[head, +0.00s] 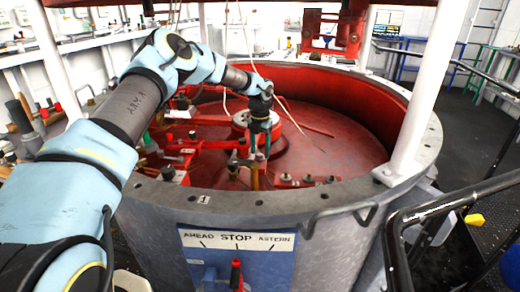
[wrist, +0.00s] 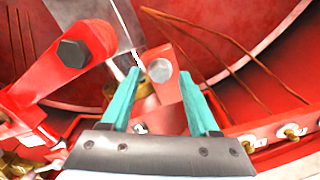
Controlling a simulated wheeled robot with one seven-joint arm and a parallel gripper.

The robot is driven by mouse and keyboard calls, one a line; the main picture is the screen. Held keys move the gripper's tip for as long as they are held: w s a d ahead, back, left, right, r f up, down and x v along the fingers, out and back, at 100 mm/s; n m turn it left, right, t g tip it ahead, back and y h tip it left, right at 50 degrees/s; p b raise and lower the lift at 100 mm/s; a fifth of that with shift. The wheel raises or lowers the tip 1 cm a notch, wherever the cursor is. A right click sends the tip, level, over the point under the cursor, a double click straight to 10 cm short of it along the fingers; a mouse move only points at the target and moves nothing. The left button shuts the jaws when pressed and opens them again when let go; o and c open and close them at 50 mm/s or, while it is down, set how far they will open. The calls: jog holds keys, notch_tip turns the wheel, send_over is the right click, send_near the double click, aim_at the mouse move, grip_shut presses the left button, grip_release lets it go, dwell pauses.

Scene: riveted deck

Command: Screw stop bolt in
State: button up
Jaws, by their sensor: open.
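In the wrist view a pale round end (wrist: 161,70), which looks like the stop bolt, sits against a small red block (wrist: 170,91). It lies between the tips of my gripper's teal fingers (wrist: 160,76). The fingers are apart, and I see no finger clearly touching it. Its shank is not visible. A dark hex bolt head (wrist: 73,53) sits on a red bracket to the left. In the head view my gripper (head: 260,146) points down inside the red drum, above a brass-coloured post (head: 254,179). The bolt is too small to tell there.
The drum's grey rim (head: 330,203) curves around the front, with a plate marked AHEAD STOP ASTERN (head: 237,241) below it. A white post (head: 425,95) stands at right. Several small fittings (head: 308,180) line the inner front edge. The red floor (head: 335,150) is clear at right.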

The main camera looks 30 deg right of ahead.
aim_at(260, 155)
notch_tip(260, 155, up, 11)
jog(key=b, duration=0.2)
dwell(0.3)
jog(key=shift+s+f, duration=0.1)
jog(key=shift+f, duration=0.05)
